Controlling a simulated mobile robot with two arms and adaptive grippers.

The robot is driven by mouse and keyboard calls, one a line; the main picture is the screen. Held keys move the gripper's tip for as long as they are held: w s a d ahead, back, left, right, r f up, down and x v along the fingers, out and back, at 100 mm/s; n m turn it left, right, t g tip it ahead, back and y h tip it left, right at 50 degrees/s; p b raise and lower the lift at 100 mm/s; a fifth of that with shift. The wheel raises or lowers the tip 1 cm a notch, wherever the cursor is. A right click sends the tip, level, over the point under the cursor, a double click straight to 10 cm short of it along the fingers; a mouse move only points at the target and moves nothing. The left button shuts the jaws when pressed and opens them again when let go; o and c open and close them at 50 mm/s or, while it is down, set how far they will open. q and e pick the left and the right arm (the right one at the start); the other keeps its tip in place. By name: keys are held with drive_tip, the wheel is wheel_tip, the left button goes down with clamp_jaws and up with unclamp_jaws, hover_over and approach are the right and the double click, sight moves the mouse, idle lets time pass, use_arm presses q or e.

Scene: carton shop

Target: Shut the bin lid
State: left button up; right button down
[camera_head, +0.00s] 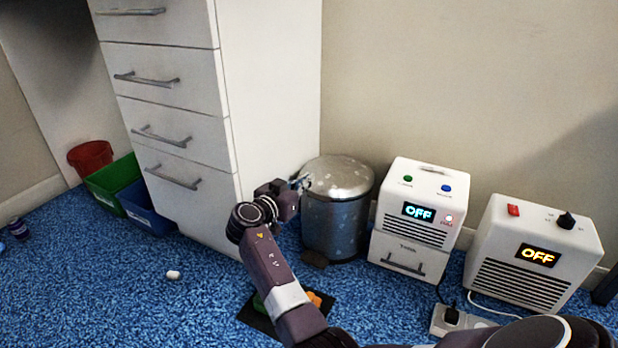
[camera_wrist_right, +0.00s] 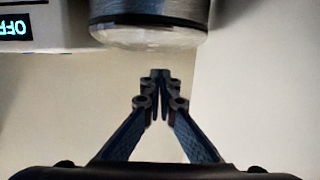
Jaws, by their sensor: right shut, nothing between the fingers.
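The grey metal bin (camera_head: 335,228) stands on the carpet between the drawer cabinet and the white heater-like box. Its shiny domed lid (camera_head: 338,176) lies level over the rim, with no clear gap visible. My right gripper (camera_head: 302,181) is at the lid's left edge; whether it touches is hard to tell. In the right wrist view, the picture is upside down: the lid (camera_wrist_right: 150,38) and bin body (camera_wrist_right: 150,9) are at the top. The right gripper's fingers (camera_wrist_right: 160,76) are together with nothing between them, just apart from the lid in the picture. My left gripper is not in view.
The drawer cabinet (camera_head: 275,90) stands close left of the bin. White boxes with OFF displays (camera_head: 412,235) (camera_head: 535,250) stand to the right, near a power strip (camera_head: 460,321). Green (camera_head: 108,180) and blue (camera_head: 147,212) crates are left. A small white object (camera_head: 173,275) lies on open carpet.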

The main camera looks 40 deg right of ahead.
wheel_tip(320, 180, down, 7)
drive_tip(key=b, duration=0.4)
drive_tip(key=shift+s+a+r+b, duration=0.15)
drive_tip(key=shift+s+a+b, duration=0.05)
drive_tip(key=shift+a+b, duration=0.2)
drive_tip(key=shift+s, duration=0.1)
